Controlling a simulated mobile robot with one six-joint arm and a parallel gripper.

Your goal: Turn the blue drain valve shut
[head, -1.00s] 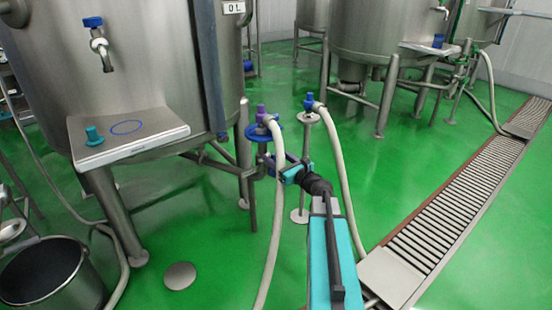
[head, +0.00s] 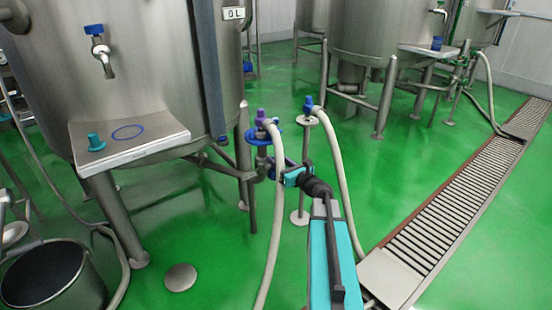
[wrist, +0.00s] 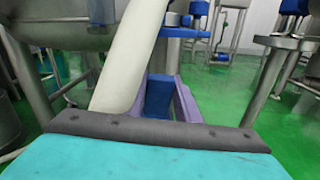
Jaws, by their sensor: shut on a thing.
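The blue drain valve handle (wrist: 158,97) shows in the wrist view as a blue block between the purple fingers of my gripper (wrist: 165,100). The fingers are shut on it. In the head view my gripper (head: 276,173) reaches the pipework low beside the large steel tank (head: 150,60), just under a round blue disc (head: 262,136). The handle itself is too small and covered to make out there. A pale hose (wrist: 125,60) crosses in front of the left finger in the wrist view and hides part of it.
The pale hose (head: 275,220) hangs from a purple coupling close left of my gripper. A second hose (head: 335,170) with a blue coupling runs on its right. Green floor between is mostly clear.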

